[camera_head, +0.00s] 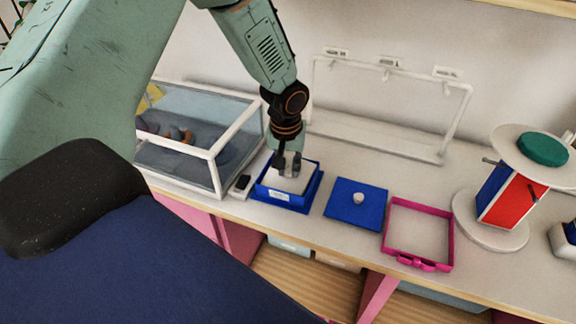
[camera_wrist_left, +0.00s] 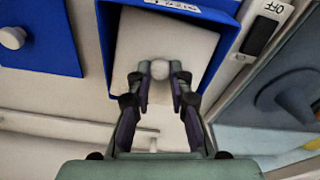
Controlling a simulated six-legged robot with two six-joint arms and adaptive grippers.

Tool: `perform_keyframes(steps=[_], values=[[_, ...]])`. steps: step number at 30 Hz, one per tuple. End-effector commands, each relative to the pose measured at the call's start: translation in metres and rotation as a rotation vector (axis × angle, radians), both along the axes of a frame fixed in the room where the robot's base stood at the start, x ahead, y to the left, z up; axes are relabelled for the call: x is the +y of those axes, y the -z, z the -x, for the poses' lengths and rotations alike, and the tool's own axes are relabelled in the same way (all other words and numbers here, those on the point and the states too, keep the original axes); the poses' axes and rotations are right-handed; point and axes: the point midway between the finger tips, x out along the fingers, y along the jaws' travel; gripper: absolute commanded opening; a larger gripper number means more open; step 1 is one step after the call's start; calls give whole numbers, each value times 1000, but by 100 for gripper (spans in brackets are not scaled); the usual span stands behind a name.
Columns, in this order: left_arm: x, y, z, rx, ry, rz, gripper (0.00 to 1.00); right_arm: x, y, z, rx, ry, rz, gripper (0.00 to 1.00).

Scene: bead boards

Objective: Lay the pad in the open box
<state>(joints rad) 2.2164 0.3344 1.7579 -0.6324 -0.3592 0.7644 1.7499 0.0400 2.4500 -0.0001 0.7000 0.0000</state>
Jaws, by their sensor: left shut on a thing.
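The open box (camera_head: 284,200) is blue with a white label on its front and stands on the shelf left of centre. The pad (camera_head: 293,184) is a pale, flat square with a round knob. In the left wrist view the pad (camera_wrist_left: 170,38) lies within the outline of the blue box (camera_wrist_left: 222,50). My left gripper (camera_head: 288,164) points down over the box. In the left wrist view its fingers (camera_wrist_left: 159,72) are shut on the pad's knob. I cannot tell whether the pad touches the box floor. My right gripper is not in view.
A blue lid (camera_head: 345,212) with a white knob lies right of the box. Beyond it are a pink frame (camera_head: 387,230) and a round stand (camera_head: 492,236). A glass case (camera_head: 215,165) stands close on the left, with a small black switch (camera_head: 241,183) between. A white rack (camera_head: 443,150) stands behind.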

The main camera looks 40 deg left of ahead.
Motion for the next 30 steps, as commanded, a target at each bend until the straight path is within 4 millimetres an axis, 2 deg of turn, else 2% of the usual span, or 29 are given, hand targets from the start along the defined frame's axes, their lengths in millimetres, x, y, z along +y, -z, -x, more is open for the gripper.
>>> perform_keyframes(steps=[1, 30], values=[[-1, 8, 10, 27, 0, 2, 0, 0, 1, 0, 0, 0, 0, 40], [-2, 14, 11, 18, 0, 2, 0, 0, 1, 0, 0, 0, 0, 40]])
